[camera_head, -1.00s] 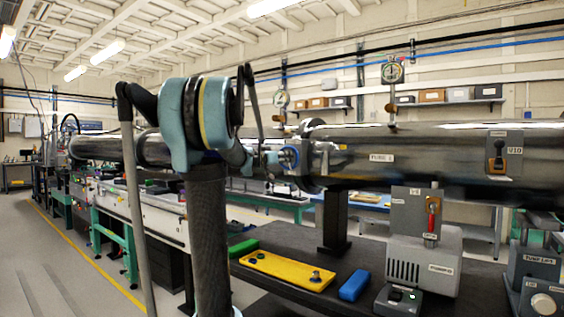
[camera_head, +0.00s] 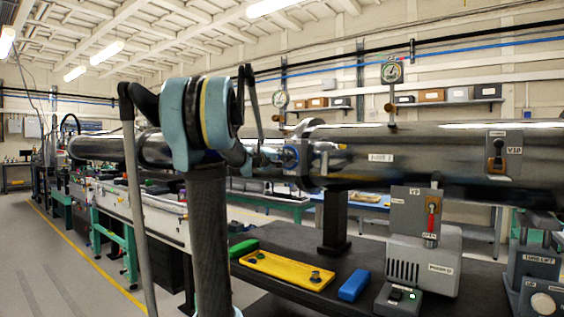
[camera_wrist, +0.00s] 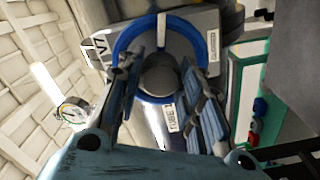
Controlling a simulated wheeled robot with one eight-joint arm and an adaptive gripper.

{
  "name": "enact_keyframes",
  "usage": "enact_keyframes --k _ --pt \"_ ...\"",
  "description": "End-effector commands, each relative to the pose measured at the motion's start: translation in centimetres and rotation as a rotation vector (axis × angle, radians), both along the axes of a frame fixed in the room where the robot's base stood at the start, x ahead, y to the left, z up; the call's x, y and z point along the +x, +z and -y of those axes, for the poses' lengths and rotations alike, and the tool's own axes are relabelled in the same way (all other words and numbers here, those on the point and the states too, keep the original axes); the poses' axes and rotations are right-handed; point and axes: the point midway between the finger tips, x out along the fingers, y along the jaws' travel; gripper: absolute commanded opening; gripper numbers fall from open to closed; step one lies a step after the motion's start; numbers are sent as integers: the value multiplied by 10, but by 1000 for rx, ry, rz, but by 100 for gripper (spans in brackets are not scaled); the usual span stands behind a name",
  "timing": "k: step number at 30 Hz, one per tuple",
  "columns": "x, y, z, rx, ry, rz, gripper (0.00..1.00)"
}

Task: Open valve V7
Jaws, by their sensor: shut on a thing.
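Valve V7 shows in the wrist view as a blue-rimmed round handwheel with a grey hub (camera_wrist: 160,75). A partly readable plate, apparently marked V7 (camera_wrist: 100,47), is beside it. In the head view the blue wheel (camera_head: 291,157) is at the near end of the large steel tube. My gripper (camera_head: 270,157) meets it from the left, partly hidden behind my arm. How far the wheel is turned cannot be told.
The steel tube (camera_head: 440,165) runs right from the valve. A grey pump box with a red lever (camera_head: 432,216) stands on the dark bench, near a yellow tray (camera_head: 275,268) and a blue block (camera_head: 354,285). Another lever (camera_head: 497,155) is on the V10 plate. Open floor lies left.

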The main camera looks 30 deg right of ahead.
Motion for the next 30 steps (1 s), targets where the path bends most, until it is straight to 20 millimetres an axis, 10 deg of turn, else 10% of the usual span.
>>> enact_keyframes --k 30 --pt "10 -4 -3 -374 17 -893 10"
